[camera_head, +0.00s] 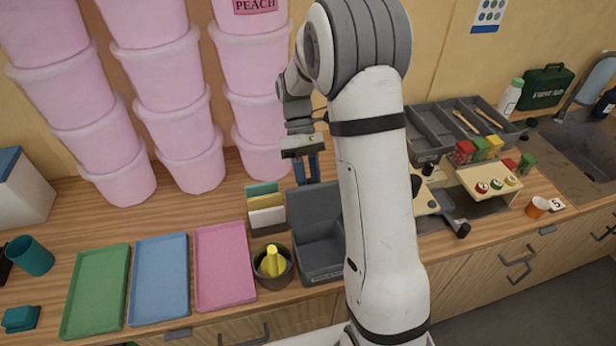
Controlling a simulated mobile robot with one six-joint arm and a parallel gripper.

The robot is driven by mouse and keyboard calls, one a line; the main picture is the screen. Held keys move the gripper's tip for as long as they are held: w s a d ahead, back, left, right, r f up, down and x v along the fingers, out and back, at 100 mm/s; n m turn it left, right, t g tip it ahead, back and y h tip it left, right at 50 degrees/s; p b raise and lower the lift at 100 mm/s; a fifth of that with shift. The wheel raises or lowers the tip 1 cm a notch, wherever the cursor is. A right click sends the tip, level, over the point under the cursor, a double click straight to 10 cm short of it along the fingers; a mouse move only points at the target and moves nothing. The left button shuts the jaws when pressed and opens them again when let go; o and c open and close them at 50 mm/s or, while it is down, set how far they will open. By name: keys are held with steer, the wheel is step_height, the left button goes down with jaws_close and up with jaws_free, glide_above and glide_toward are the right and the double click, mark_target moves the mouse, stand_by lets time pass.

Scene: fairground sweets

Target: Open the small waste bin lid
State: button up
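The small waste bin (320,262) is a dark grey box with a label on its front. It stands on the wooden counter, just left of my arm, and its inside shows from above. Its lid (314,204) is a grey panel that stands raised at the back of the box. My arm hides part of the bin's right side. My gripper (307,182) points down just behind the top of the lid. Its two blue fingers are apart with a narrow gap and nothing visible between them. I cannot tell whether they touch the lid.
A dark pot (272,278) with a yellow thing in it and a card holder (266,220) stand left of the bin. Pink (224,268), blue (160,280) and green (97,290) trays lie further left. Stacked pink tubs (190,140) stand behind. A stand (486,184) with coloured jars is right.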

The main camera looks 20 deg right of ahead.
steer(key=shift+o, duration=1)
steer(key=shift+s, duration=0.25)
step_height(320, 180, up, 10)
steer(key=b, duration=0.2)
steer(key=shift+w, duration=0.15)
steer(key=s+f+m+t+b, duration=0.1)
steer(key=s+m+t, duration=0.3)
steer(key=s, duration=0.4)
steer(key=s+f+m+t+b, duration=0.2)
steer(key=s+f+m+t, duration=0.1)
steer(key=s+m+t, duration=0.2)
steer(key=s+t, duration=0.2)
steer(key=s, duration=0.1)
steer(key=shift+d+f+b, duration=0.25)
steer(key=shift+b, duration=0.05)
